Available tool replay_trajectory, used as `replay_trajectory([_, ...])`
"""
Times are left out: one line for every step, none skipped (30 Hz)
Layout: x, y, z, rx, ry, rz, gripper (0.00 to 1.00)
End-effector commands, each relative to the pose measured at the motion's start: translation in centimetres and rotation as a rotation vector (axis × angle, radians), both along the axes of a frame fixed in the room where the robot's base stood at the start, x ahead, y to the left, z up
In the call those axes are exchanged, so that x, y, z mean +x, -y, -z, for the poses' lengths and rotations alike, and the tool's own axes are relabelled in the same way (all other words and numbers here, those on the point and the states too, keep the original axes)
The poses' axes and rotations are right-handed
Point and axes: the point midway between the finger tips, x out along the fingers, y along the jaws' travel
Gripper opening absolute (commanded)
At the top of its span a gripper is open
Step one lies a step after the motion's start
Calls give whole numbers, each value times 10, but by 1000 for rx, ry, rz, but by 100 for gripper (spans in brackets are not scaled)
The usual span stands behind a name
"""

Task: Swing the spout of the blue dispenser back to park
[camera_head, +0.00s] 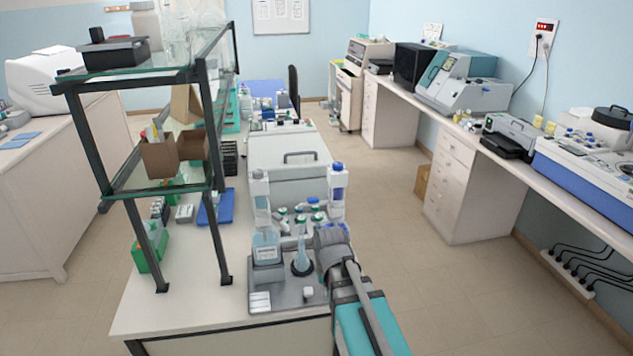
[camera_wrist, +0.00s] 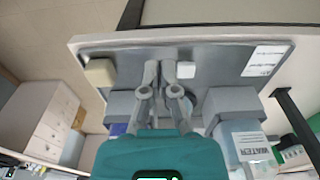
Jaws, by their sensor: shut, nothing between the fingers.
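The blue dispenser (camera_head: 338,188) is a tall bottle with a blue cap and blue label. It stands at the right of the grey staining station (camera_head: 290,294). My arm hides its lower part, and I cannot make out its spout. A small blue-violet patch of it (camera_wrist: 117,129) shows beside my gripper in the wrist view. My gripper (camera_wrist: 160,72) is shut and empty, over the station's grey plate in the wrist view. Its fingertips are hidden in the head view. Whether they touch anything is unclear.
The water bottle (camera_head: 266,248) stands at the station's left, with a flask (camera_head: 302,262) between it and my arm. A small white block (camera_head: 308,292) sits on the plate. A cream block (camera_wrist: 100,72) is near the plate's corner. A glass shelf (camera_head: 150,188) rises at left.

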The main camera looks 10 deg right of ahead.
Motion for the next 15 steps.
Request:
replay_trajectory([13,-1,-22,-1,11,-1,0])
replay_trajectory([18,-1,-28,-1,17,-1,0])
replay_trajectory([25,-1,-35,-1,24,-1,0])
replay_trajectory([30,-1,-41,-1,30,-1,0])
replay_trajectory([36,0,-47,-1,37,-1,0])
replay_trajectory([42,0,-55,-1,45,-1,0])
replay_trajectory([48,0,-61,-1,51,-1,0])
replay_trajectory([53,0,-67,-1,57,-1,0])
replay_trajectory([60,0,-75,-1,65,-1,0])
replay_trajectory([65,0,-81,-1,72,-1,0])
replay_trajectory([70,0,-87,-1,78,-1,0])
replay_trajectory([77,0,-95,-1,85,-1,0])
replay_trajectory([82,0,-101,-1,91,-1,0])
replay_trajectory([87,0,-107,-1,98,-1,0])
replay_trajectory([94,0,-115,-1,106,-1,0])
